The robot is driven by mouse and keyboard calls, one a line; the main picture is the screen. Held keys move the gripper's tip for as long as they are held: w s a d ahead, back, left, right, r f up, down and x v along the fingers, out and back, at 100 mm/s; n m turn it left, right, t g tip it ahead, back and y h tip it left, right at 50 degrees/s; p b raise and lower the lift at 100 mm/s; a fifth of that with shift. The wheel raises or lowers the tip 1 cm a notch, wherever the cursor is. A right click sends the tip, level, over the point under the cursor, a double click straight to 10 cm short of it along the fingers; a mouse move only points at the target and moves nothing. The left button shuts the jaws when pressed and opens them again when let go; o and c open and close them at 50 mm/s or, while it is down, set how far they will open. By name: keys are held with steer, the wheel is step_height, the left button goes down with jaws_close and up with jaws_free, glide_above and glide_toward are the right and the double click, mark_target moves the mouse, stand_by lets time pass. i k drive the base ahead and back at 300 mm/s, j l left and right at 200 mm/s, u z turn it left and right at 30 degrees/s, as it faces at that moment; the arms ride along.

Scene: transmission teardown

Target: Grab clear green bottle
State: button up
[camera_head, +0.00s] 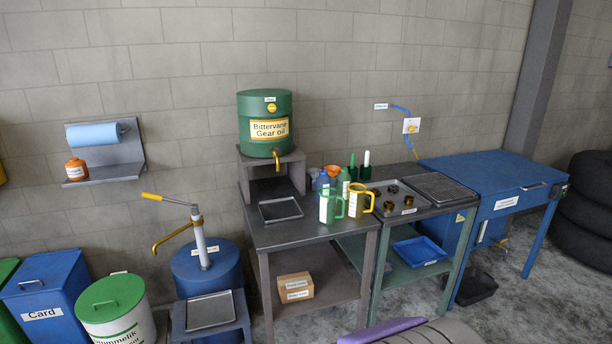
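A small green bottle (343,183), which looks partly see-through, stands on the dark metal table (292,235), behind the jugs. Its lower part is hidden by a green jug (325,208) with a white label and a yellow jug (355,203) with a white label. A bluish bottle (321,182) stands just left of it, and an orange funnel (332,170) is behind. Two dark green items with upright handles (366,168) stand behind to the right. I cannot tell for certain which green item is the clear bottle. My gripper is not in view.
A green gear oil drum (265,125) with a tap sits on a stand at the table's back left. A shallow tray (281,209) lies in front. A parts tray (398,198) with brass-coloured pieces is at the right. A purple and grey shape (383,331) shows at the bottom edge.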

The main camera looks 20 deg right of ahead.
mark_target(343, 178)
steer(key=i+l+z, duration=0.15)
steer(key=i+l, duration=0.2)
steer(key=i, duration=0.25)
steer(key=i+l+z, duration=0.15)
steer(key=i, duration=0.45)
steer(key=i+l+z, duration=0.15)
steer(key=i+l, duration=0.15)
steer(key=i, duration=0.35)
steer(key=i+l+z, duration=0.15)
steer(key=i, duration=0.5)
